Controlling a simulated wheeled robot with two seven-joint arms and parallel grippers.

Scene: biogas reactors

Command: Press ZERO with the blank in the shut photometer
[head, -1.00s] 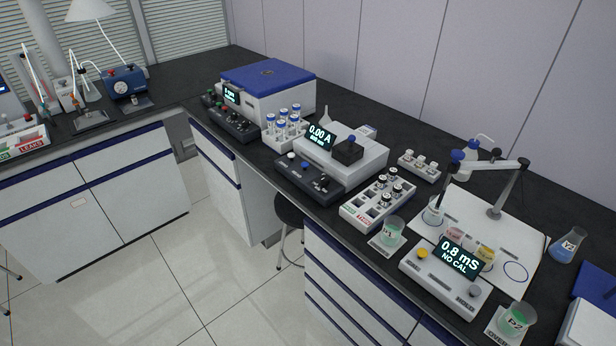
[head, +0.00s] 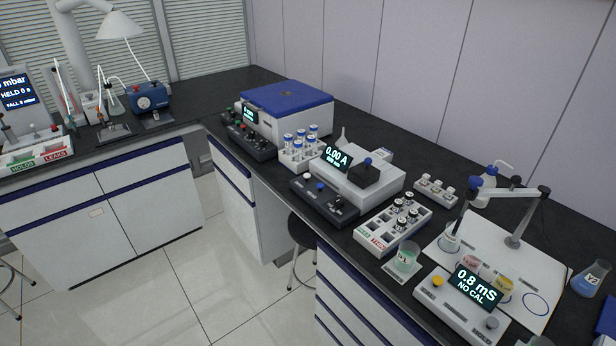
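The photometer (head: 335,181) is a white box in the middle of the bench. Its tilted display (head: 338,157) reads 0.00 A, with a smaller line below that I cannot read surely. A black block with a blue knob (head: 368,160) sits on its right part and looks shut. No blank can be seen; the inside of the block is hidden. A dark control panel (head: 325,201) lies in front, with a white button (head: 309,178), a blue button (head: 320,186) and a black knob (head: 338,201). Their labels are too small to read. Neither gripper is in view.
A white rack (head: 393,228) of black-capped vials and a beaker (head: 405,257) stand to the right, beside a conductivity meter (head: 463,303) reading 0.8 mS NO CAL. A blue-capped tube rack (head: 300,154) and a blue-lidded machine (head: 287,108) stand left. A stool (head: 301,230) stands below the bench.

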